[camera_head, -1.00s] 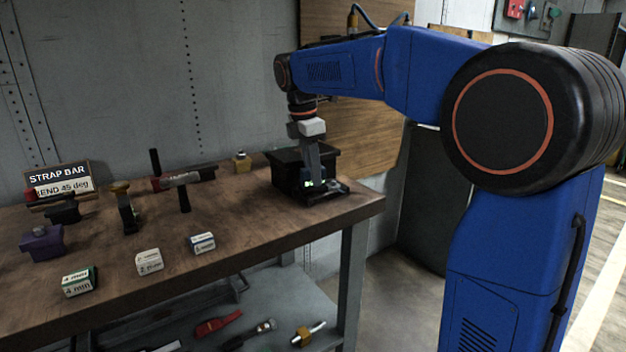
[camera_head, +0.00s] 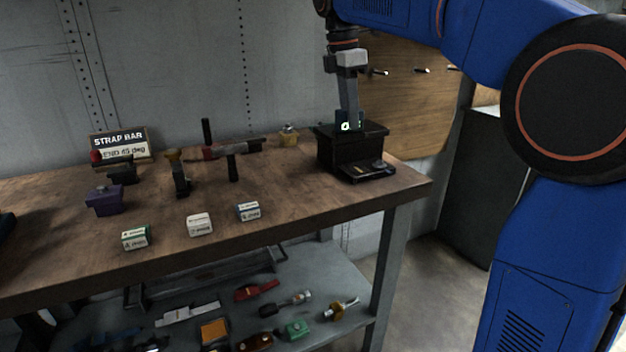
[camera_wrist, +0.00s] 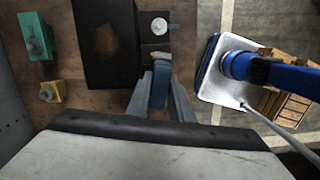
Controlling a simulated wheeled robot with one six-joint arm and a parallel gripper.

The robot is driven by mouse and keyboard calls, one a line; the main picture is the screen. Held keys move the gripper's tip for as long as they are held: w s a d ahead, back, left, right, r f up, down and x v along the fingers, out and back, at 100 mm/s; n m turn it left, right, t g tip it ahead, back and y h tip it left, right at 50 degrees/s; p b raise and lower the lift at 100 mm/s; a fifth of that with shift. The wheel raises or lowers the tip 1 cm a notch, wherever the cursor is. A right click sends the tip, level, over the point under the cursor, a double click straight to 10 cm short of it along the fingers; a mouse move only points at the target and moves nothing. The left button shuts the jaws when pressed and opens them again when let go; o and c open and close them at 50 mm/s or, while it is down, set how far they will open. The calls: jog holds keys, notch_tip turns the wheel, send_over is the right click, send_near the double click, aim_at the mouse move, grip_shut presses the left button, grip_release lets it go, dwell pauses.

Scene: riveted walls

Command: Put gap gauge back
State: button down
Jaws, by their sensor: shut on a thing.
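The gap gauge, a small dark blue piece with green lit marks (camera_head: 341,122), is between the fingers of my gripper (camera_head: 348,118). In the wrist view the blue gauge (camera_wrist: 160,85) shows between the two grey fingers. My gripper is shut on it and points down. In the head view it is at the top of a black box (camera_head: 338,152) at the table's right end; I cannot tell whether it touches. A low black tray (camera_head: 372,174) is in front of the box. The wrist view shows a dark opening in the box (camera_wrist: 104,40).
The wooden bench (camera_head: 290,190) holds three small labelled blocks (camera_head: 199,225), a purple block (camera_head: 105,200), a clamp-like tool (camera_head: 230,150) and a STRAP BAR sign (camera_head: 120,145). A yellow block (camera_head: 289,137) is left of the box. The lower shelf (camera_head: 340,285) holds several tools.

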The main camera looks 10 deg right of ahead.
jog(key=s+a+f+n, duration=0.1)
jog(key=s+a, duration=0.3)
jog(key=a, duration=0.3)
jog(key=s+a+f+n, duration=0.1)
jog(key=s+a, duration=0.3)
jog(key=a, duration=0.2)
jog(key=shift+w+a+f, duration=0.1)
jog(key=shift+a+f, duration=0.05)
jog(key=shift+f, duration=2.25)
jog(key=shift+a+f, duration=0.1)
jog(key=shift+f, duration=2.3)
jog(key=shift+f, duration=0.1)
jog(key=c, duration=1.6)
grip_release()
jog(key=shift+o, duration=0.2)
notch_tip(320, 180, up, 12)
jog(key=a, duration=0.1)
jog(key=shift+s+a, duration=0.25)
jog(key=shift+a, duration=0.1)
